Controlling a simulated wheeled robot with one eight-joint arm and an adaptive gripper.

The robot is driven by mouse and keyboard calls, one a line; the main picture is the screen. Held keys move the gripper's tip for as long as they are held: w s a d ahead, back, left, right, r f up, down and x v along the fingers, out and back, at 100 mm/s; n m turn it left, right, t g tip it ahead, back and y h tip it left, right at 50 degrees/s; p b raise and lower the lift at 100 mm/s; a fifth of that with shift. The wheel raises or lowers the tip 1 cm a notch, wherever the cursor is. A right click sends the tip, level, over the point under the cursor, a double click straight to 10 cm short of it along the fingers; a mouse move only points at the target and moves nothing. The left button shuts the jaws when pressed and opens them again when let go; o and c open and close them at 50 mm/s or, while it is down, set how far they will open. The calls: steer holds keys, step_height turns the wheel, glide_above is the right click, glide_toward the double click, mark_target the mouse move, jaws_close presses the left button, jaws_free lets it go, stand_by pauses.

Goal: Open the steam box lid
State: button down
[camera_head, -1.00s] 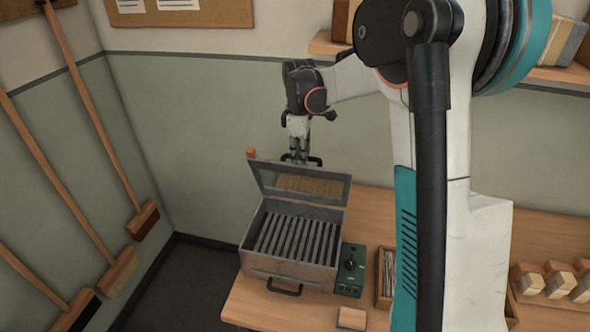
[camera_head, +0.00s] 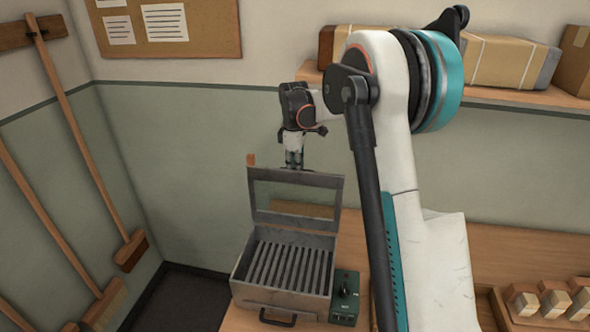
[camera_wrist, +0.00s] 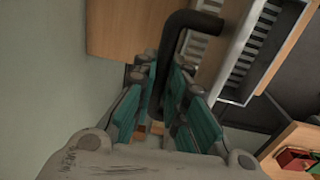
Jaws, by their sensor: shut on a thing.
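The steam box (camera_head: 283,272) is a grey metal box with a slatted rack inside, on the left end of the bench. Its lid (camera_head: 293,224), a frame with a window, stands raised, close to upright, at the back of the box. My gripper (camera_head: 294,164) is above the lid's top edge in the head view. In the wrist view my gripper (camera_wrist: 160,108) has its teal fingers shut around the black lid handle (camera_wrist: 194,22). The slatted rack (camera_wrist: 246,50) shows beyond the handle. The lid's hinge is too small to make out.
A green control box (camera_head: 344,297) with a knob stands against the box's right side. Wooden blocks in a tray (camera_head: 515,328) lie at the right. A shelf with parcels (camera_head: 512,62) is above the bench. Brooms (camera_head: 85,150) hang on the left wall.

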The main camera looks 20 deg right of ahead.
steer(key=c, duration=1.6)
jaws_free()
steer(key=shift+a, duration=0.1)
steer(key=shift+r, duration=0.1)
step_height(320, 180, up, 12)
steer(key=shift+s+a, duration=0.2)
steer(key=shift+s, duration=0.1)
